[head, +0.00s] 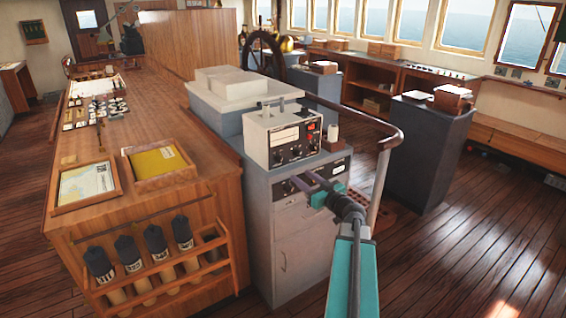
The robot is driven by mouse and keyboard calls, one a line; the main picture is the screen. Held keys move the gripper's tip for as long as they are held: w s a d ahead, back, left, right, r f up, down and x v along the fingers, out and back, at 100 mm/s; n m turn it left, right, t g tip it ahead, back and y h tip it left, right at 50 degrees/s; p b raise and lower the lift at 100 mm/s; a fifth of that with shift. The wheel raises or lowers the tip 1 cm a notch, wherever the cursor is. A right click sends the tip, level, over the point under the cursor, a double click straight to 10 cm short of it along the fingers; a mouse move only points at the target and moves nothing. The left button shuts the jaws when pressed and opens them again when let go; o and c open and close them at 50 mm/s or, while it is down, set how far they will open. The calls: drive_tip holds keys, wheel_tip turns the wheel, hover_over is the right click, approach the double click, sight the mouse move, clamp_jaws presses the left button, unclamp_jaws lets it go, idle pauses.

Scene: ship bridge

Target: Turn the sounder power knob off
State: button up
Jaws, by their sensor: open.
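The sounder (283,138) looks like a cream box with a chart window, dark lower panel and a few small knobs, standing on a grey cabinet. Its front faces me. A dark knob (297,152) shows at the lower middle of its front. Which knob is the power knob, and how it is set, is too small to tell. I see no contact with a knob.
The grey cabinet (289,240) has a dark instrument panel near its top. A brown handrail (378,130) curves around its right side. A wooden chart table (130,180) with trays and rolled items stands on the left. Open plank floor (460,240) lies to the right.

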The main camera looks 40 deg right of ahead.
sight(282, 161)
drive_tip(key=shift+w, duration=0.15)
drive_tip(key=shift+w+d+p, duration=0.15)
drive_tip(key=shift+w+p, duration=0.35)
drive_tip(key=shift+w, duration=1.75)
drive_tip(key=shift+w+d+p, duration=0.15)
drive_tip(key=shift+w+p, duration=0.35)
drive_tip(key=shift+w, duration=1.75)
drive_tip(key=shift+w+d+p, duration=0.15)
drive_tip(key=shift+w+p, duration=0.35)
drive_tip(key=shift+w, duration=1.75)
drive_tip(key=c, duration=1.1)
drive_tip(key=shift+o, duration=0.2)
drive_tip(key=shift+n, duration=0.4)
drive_tip(key=n+b, duration=0.1)
drive_tip(key=n, duration=0.4)
drive_tip(key=shift+f, duration=0.1)
drive_tip(key=n+b, duration=0.2)
drive_tip(key=n, duration=0.4)
